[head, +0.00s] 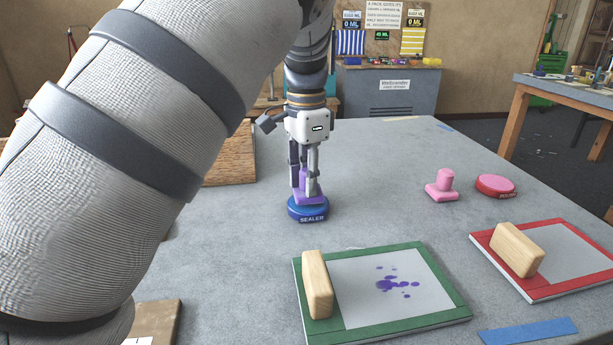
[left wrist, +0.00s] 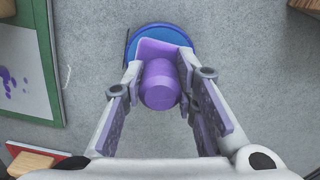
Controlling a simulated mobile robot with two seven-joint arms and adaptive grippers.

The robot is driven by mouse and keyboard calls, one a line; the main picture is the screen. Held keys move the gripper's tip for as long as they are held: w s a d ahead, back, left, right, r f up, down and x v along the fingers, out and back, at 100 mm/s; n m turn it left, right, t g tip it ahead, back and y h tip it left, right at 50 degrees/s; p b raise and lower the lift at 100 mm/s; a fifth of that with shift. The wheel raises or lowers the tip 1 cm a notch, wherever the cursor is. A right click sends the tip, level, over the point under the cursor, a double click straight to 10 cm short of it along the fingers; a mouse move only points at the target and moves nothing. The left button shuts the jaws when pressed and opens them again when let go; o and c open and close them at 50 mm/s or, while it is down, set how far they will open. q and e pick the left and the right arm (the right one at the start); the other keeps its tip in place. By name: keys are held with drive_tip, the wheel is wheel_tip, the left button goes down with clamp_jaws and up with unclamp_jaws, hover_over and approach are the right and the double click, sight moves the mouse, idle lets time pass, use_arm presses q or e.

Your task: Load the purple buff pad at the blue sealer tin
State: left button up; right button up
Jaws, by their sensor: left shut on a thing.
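My left gripper (head: 305,178) points straight down and is shut on the purple buff pad (head: 309,198), its fingers on either side of the pad's handle. The pad is at the top of the blue sealer tin (head: 308,213), labelled SEALER. I cannot tell whether it presses on the tin or hovers just above it. In the left wrist view, the purple pad (left wrist: 160,86) shows its round handle between the fingers (left wrist: 162,95), with its base overlapping the blue tin (left wrist: 165,28). My right gripper is not in view.
A green-framed board (head: 450,303) with purple spots and a wooden block (head: 317,284) lies in front. A red-framed board (head: 560,289) with another block (head: 517,249) is at right. A pink pad (head: 443,187) and a red tin (head: 495,186) stand behind. A blue strip (head: 528,331) lies front right.

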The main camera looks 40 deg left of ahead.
sight(306, 170)
use_arm(q)
drive_tip(key=shift+f, duration=0.5)
idle(0.8)
drive_tip(key=shift+f, duration=0.1)
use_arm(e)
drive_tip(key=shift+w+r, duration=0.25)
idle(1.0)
use_arm(q)
wheel_tip(306, 170, up, 5)
drive_tip(key=shift+r+p, duration=0.2)
drive_tip(key=shift+p, duration=0.4)
drive_tip(key=shift+r, duration=0.85)
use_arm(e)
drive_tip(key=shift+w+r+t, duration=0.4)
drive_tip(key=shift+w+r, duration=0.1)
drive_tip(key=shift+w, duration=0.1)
